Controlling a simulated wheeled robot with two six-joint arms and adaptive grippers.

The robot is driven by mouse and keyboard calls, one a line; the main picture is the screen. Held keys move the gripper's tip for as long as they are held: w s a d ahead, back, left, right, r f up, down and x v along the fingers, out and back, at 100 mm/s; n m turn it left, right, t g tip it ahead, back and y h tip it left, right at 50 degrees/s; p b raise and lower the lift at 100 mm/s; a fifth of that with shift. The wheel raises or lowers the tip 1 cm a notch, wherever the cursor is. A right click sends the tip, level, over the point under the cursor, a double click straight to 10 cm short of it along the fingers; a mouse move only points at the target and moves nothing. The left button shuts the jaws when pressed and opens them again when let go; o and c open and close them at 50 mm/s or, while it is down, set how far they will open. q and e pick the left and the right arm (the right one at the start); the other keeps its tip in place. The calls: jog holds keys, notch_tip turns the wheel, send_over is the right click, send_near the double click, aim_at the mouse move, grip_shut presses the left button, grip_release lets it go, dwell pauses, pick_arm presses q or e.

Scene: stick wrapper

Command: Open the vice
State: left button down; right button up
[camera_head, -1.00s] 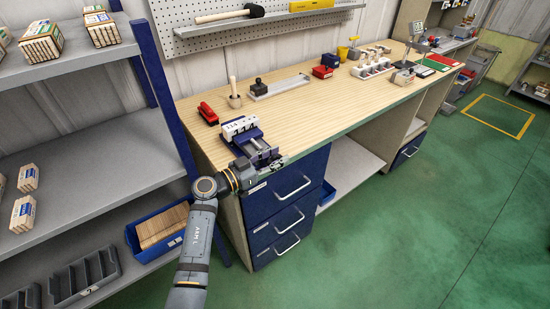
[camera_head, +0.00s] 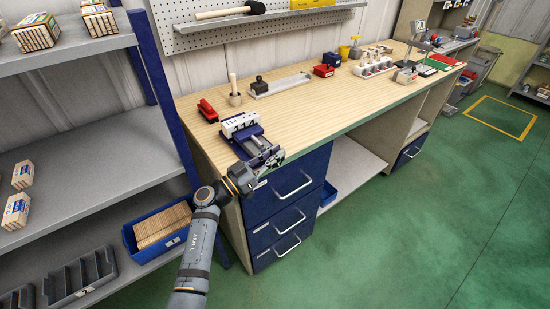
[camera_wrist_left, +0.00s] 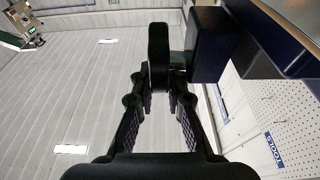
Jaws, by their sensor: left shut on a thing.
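The vice (camera_head: 251,140) is a dark blue and grey tool mounted at the front left edge of the workbench. A white block with dark markings (camera_head: 239,123) sits at its back end. My left gripper (camera_head: 271,159) is at the front end of the vice, just past the bench edge. In the left wrist view the left gripper (camera_wrist_left: 160,95) is shut on the dark vice handle (camera_wrist_left: 158,55), with a finger on either side. The dark blue vice body (camera_wrist_left: 212,43) is beside the handle. The jaw gap cannot be made out. My right gripper is not in view.
The wooden workbench (camera_head: 300,112) has blue drawers (camera_head: 288,216) below the vice. A red stapler-like item (camera_head: 207,111) and a wooden-handled stamp (camera_head: 234,92) stand behind it. A grey shelf (camera_head: 90,165) with boxes is close on the left. The green floor at right is clear.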

pick_arm(q)
jog(key=c, duration=1.3)
grip_release()
jog(key=shift+c, duration=0.2)
jog(key=r+v, duration=0.3)
jog(key=v, duration=1)
jog(key=shift+s+a, duration=0.2)
jog(key=shift+a, duration=0.05)
jog(key=shift+f, duration=0.1)
